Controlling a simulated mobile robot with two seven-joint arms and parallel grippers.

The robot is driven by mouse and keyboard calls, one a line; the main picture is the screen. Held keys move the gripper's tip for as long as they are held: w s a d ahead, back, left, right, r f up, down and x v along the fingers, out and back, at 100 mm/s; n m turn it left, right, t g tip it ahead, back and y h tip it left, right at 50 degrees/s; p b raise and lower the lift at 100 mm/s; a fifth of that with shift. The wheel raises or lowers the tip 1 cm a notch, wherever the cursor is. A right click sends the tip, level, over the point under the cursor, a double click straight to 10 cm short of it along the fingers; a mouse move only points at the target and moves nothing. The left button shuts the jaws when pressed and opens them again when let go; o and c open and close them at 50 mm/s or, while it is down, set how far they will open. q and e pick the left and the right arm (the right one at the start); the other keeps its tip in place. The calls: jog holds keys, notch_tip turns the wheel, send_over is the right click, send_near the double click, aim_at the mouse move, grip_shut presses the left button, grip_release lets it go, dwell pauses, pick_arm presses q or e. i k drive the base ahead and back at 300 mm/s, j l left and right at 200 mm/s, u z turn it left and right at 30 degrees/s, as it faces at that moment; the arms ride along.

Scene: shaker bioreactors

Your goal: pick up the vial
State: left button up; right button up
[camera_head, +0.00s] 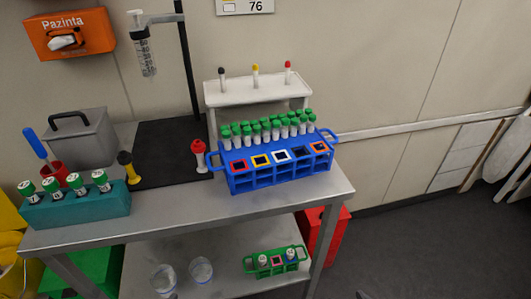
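Several things could be the vial; I cannot tell which one is meant. Several green-capped vials (77,187) stand upright in a teal block rack (78,212) at the table's left front. Several green-capped tubes (266,133) stand in rows at the blue rack (282,177) with coloured square openings. Three small tubes with black, yellow (255,76) and red caps stand on a white raised stand (258,96). A small green rack (275,266) on the lower shelf holds two small vials (290,254). Neither of my grippers shows clearly in this view.
The grey table (180,220) has free room at its front middle. A clamp stand (187,60), a grey box (80,137), a red-capped bottle (199,156) and a yellow-and-black bottle (128,167) stand on it. Two clear beakers (201,270) sit below.

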aim_at(27, 188)
jog(key=j+u, duration=0.1)
jog(key=u, duration=0.85)
jog(key=j+u, duration=0.15)
jog(key=u, duration=0.35)
